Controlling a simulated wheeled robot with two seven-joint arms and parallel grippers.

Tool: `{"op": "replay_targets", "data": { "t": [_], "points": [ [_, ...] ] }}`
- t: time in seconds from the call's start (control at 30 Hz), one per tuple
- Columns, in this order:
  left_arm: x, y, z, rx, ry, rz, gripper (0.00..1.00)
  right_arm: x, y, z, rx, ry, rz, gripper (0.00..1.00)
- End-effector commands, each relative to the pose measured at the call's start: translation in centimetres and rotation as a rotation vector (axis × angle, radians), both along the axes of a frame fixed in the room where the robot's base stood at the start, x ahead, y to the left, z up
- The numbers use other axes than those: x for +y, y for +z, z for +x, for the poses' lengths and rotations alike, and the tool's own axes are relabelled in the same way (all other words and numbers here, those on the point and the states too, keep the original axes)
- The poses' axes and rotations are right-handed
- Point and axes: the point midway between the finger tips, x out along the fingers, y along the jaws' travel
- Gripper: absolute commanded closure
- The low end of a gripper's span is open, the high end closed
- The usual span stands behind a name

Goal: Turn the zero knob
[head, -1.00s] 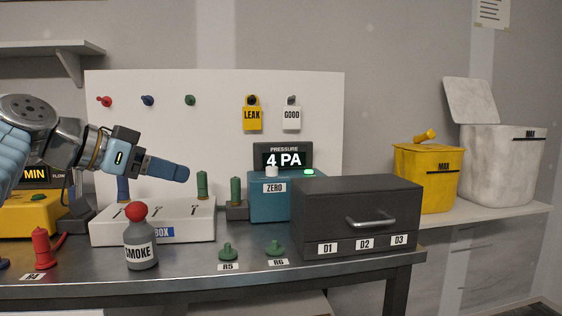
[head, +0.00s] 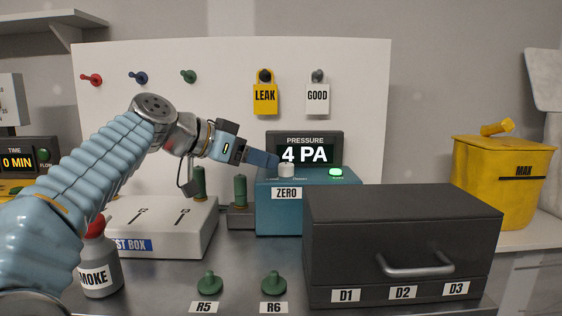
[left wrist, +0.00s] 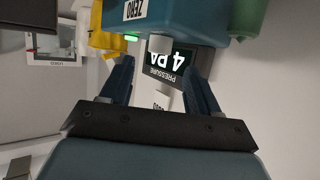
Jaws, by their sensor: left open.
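The zero knob (head: 286,170) is a small pale cylinder on top of the teal pressure gauge box (head: 280,215), above the ZERO label. The display behind it (head: 306,150) reads 4 PA. My left gripper (head: 272,160) is open, its fingers reaching right to just beside the knob in the head view. In the left wrist view the knob (left wrist: 160,43) appears upside down, ahead of and between the two spread fingers (left wrist: 160,75). No grip on the knob shows. My right gripper is not in view.
A dark drawer cabinet (head: 400,235) stands right of the gauge box. Green pegs R5 (head: 210,283) and R6 (head: 273,284) stand in front. The white test box (head: 180,225) and smoke bottle (head: 98,270) are at the left, partly behind my arm.

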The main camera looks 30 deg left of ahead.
Motion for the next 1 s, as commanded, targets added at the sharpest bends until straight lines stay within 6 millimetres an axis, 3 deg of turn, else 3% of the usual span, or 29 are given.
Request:
{"op": "replay_targets", "data": {
  "t": [0.1, 0.3, 0.7, 1.0],
  "points": [
    [-1.0, -0.8, 2.2, 0.002, -0.003, -0.002, 0.39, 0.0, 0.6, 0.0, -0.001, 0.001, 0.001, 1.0],
    [-2.1, -1.9, 4.5, 0.001, -0.001, -0.001, 0.39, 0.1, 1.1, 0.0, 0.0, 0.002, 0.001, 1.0],
    [-2.4, -2.4, 5.1, 0.0, 0.0, 0.0, 0.4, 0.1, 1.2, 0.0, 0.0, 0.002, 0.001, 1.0],
    [-2.4, -2.3, 5.1, -0.001, 0.0, 0.0, 0.86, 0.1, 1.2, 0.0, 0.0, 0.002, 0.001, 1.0]
  ]
}}
